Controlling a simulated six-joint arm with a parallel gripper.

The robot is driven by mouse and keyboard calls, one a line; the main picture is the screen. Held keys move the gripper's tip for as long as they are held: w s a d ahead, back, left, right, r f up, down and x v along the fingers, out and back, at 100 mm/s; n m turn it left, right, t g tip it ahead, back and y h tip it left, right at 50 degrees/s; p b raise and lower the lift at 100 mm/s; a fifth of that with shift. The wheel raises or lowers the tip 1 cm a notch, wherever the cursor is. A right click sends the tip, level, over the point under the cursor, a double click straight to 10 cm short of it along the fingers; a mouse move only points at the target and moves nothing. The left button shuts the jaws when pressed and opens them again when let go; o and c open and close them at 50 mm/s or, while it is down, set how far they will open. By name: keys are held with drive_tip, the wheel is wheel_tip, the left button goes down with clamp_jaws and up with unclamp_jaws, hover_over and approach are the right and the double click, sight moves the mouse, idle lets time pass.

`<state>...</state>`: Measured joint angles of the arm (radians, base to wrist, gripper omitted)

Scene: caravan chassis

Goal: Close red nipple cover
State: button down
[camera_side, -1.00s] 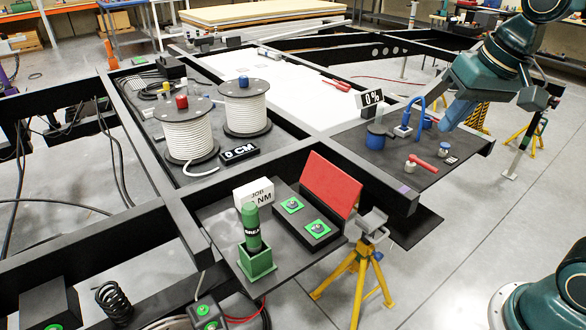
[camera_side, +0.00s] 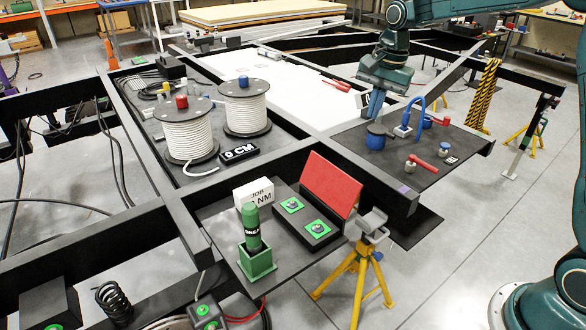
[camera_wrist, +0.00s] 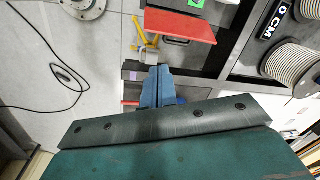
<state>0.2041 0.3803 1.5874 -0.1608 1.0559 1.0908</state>
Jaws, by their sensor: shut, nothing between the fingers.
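The red cover (camera_side: 332,184) stands open and tilted up at the back of a dark box on the near frame plate. Two round metal nipples on green squares (camera_side: 318,228) lie uncovered on the box's top. In the wrist view the red cover (camera_wrist: 182,26) shows at the top, beyond my fingertips, with one green square partly in sight. My gripper (camera_side: 374,112) has blue fingers pointing down above the far dark plate, well behind and apart from the cover. The fingers (camera_wrist: 158,74) are shut and hold nothing.

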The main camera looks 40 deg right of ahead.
sight(334, 183)
drive_tip(key=w+d+f+m, duration=0.2)
drive_tip(key=w+f, duration=0.1)
drive_tip(key=f, duration=0.3)
drive_tip(key=w+d+f+m+g, duration=0.1)
drive_tip(key=w+d+f+m, duration=0.1)
drive_tip(key=w+d+f, duration=0.1)
wheel_tip(334, 183, down, 3)
drive_tip(key=shift+w+r+m+y, duration=0.15)
drive_tip(key=shift+w+m+y, duration=0.2)
drive_tip(key=shift+w, duration=0.35)
drive_tip(key=a+f, duration=0.1)
drive_tip(key=f, duration=0.2)
drive_tip(key=a+f, duration=0.1)
drive_tip(key=f, duration=0.2)
drive_tip(key=a+f, duration=0.1)
drive_tip(key=f, duration=0.2)
drive_tip(key=shift+a+r, duration=0.4)
drive_tip(key=shift+a, duration=0.35)
